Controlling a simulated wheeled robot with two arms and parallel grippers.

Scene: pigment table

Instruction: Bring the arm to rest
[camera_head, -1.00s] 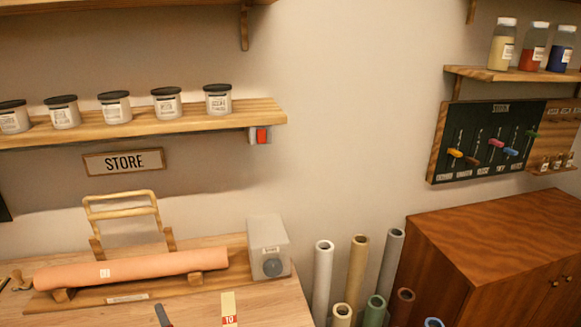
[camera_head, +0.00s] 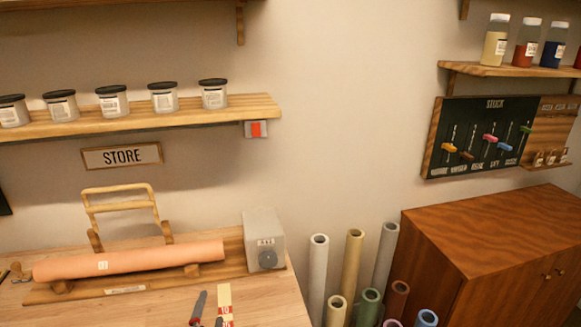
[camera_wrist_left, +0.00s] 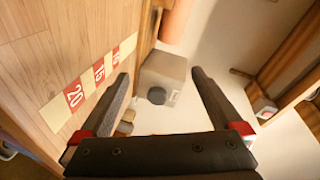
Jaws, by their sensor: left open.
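My left gripper (camera_head: 209,308) shows at the bottom edge of the head view, with only its dark, red-marked fingertips in sight beside the numbered strip (camera_head: 225,297). In the left wrist view its two dark fingers (camera_wrist_left: 161,76) are spread apart with nothing between them. Beyond them are the wooden worktop (camera_wrist_left: 60,50) and a grey box with a dark dial (camera_wrist_left: 163,75). The gripper is empty. My right gripper is in neither view.
The grey box (camera_head: 264,240) stands at the worktop's right end, beside the orange roll (camera_head: 130,260) on its wooden cradle. Several paper rolls (camera_head: 353,265) stand upright right of the worktop, before a brown cabinet (camera_head: 500,245). A jar shelf (camera_head: 140,120) hangs above.

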